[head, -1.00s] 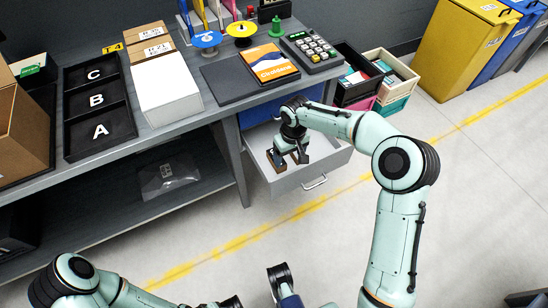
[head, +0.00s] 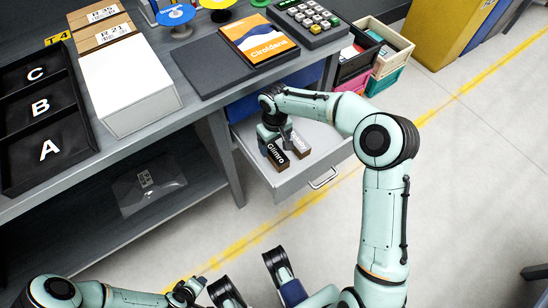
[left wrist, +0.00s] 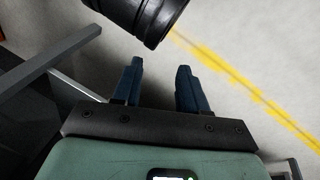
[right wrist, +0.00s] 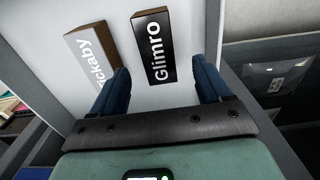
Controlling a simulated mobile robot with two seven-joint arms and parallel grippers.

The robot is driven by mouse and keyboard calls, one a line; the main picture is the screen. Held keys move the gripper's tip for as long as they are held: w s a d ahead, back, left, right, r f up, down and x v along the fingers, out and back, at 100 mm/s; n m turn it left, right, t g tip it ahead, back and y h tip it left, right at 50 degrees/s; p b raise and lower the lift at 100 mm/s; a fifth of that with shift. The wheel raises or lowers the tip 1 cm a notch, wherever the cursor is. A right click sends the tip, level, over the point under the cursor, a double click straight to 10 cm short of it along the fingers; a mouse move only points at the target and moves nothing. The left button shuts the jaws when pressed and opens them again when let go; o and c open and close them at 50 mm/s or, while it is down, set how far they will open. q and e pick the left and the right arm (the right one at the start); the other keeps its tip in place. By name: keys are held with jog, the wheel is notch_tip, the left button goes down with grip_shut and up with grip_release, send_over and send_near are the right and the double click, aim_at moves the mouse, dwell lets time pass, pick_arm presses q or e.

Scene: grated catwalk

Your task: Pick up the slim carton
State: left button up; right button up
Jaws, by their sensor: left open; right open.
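Two small cartons lie in the open drawer (head: 290,182). One has a black face lettered "Glimro" (head: 276,154); in the right wrist view the Glimro carton (right wrist: 155,50) lies between and just ahead of the fingers. The other is a brown-edged carton (head: 299,146) with a grey face reading "ickaby", partly covered; in the right wrist view this carton (right wrist: 90,45) is beside the left finger. My right gripper (right wrist: 160,80) is open and empty over the drawer; the right gripper (head: 274,133) partly hides both cartons. My left gripper (left wrist: 160,72) is open and empty above the floor, away from the drawer.
The bench above holds a white box (head: 128,85), a lettered black tray (head: 45,130), an orange Ciroldent box (head: 258,40) and a keypad device (head: 308,22). Stacked crates (head: 385,60) stand right of the drawer.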

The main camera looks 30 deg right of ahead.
aim_at(276, 153)
notch_tip(276, 153, down, 2)
jog(key=shift+s+f+b, duration=0.1)
jog(key=shift+f+b, duration=0.1)
jog(key=shift+b, duration=0.1)
notch_tip(276, 153, down, 4)
jog(key=shift+s+d+r+b, duration=0.15)
jog(key=shift+b, duration=0.45)
jog(key=shift+f, duration=0.45)
pick_arm(q)
jog(key=f, duration=0.2)
jog(key=a+f, duration=0.1)
jog(key=shift+s+a, duration=0.1)
jog(key=shift+s, duration=0.2)
pick_arm(e)
jog(key=shift+r, duration=0.1)
jog(key=c, duration=1.1)
